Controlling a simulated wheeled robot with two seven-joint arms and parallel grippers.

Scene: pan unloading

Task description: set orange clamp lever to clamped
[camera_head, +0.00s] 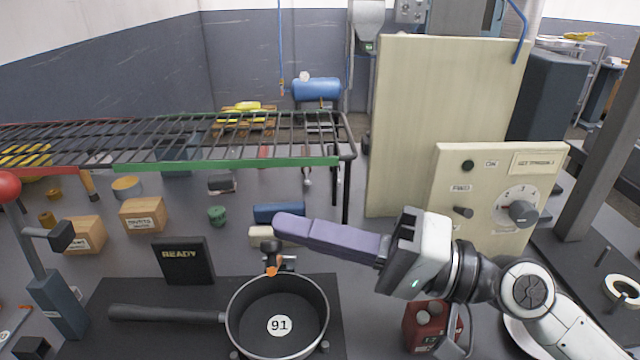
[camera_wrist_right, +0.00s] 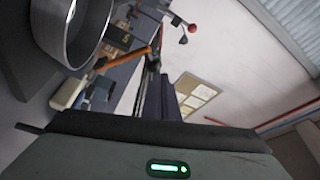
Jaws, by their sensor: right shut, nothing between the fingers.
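The orange clamp lever (camera_head: 272,270) is small in the head view, at the far rim of the black pan (camera_head: 232,318), by a dark knob-like part. In the wrist view the orange lever (camera_wrist_right: 122,62) shows as a bar beside the pan (camera_wrist_right: 48,30). Its exact setting is hard to tell. My right gripper (camera_head: 283,224) comes in from the right with purple fingers shut and empty. Its tips are above and beyond the lever in the picture; contact cannot be made out. The fingers (camera_wrist_right: 154,88) also show in the wrist view. My left gripper is not in view.
A black READY sign (camera_head: 184,278) stands left of the lever. A wire rack (camera_head: 230,163) with a green front edge spans the back. A cream control panel (camera_head: 480,190) with a dial stands at right. A red container (camera_head: 420,330) sits below my right arm.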

